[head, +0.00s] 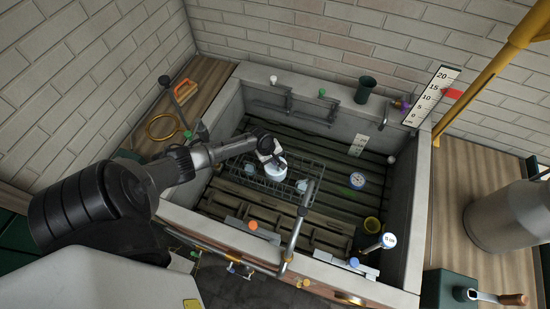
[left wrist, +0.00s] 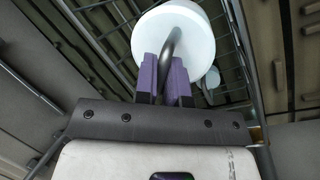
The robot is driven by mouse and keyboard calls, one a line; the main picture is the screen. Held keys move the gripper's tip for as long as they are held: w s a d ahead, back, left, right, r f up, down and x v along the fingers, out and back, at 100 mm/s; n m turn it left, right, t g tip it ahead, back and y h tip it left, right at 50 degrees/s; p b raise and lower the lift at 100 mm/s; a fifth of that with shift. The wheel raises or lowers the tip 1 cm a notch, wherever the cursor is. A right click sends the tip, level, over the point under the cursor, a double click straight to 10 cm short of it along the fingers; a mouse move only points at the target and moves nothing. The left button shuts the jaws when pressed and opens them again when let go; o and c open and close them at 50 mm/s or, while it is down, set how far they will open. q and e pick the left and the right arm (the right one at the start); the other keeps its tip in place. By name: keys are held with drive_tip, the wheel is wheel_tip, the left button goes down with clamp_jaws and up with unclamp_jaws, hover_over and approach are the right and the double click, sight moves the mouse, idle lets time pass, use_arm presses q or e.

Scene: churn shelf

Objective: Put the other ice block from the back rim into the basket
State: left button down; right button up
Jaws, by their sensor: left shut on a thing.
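My left gripper (head: 266,151) is in the middle of the sunken basin, above the wire basket (head: 240,187). Its purple fingers (left wrist: 164,80) are shut on the grey bent handle of a white round ice block (left wrist: 155,30). In the head view the ice block (head: 276,171) hangs just under the gripper, over the basket. I cannot tell whether it touches the basket. A smaller white round thing (left wrist: 212,77) shows beyond it in the left wrist view, partly hidden. My right gripper is not in view.
The basin's back rim (head: 300,84) carries a small white knob, a green knob and a dark green cup (head: 365,89). A level scale (head: 432,97) stands at the right corner. A metal lever (head: 297,222) rises beside the basket. A milk can (head: 510,215) stands right.

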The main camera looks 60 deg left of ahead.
sight(275, 168)
use_arm(q)
wheel_tip(275, 168, down, 8)
drive_tip(key=b, duration=0.5)
drive_tip(key=shift+f+b, duration=0.3)
drive_tip(key=shift+b, duration=0.05)
drive_tip(key=c, duration=0.6)
unclamp_jaws()
drive_tip(key=shift+o, duration=0.2)
idle(0.6)
drive_tip(key=shift+r, duration=0.1)
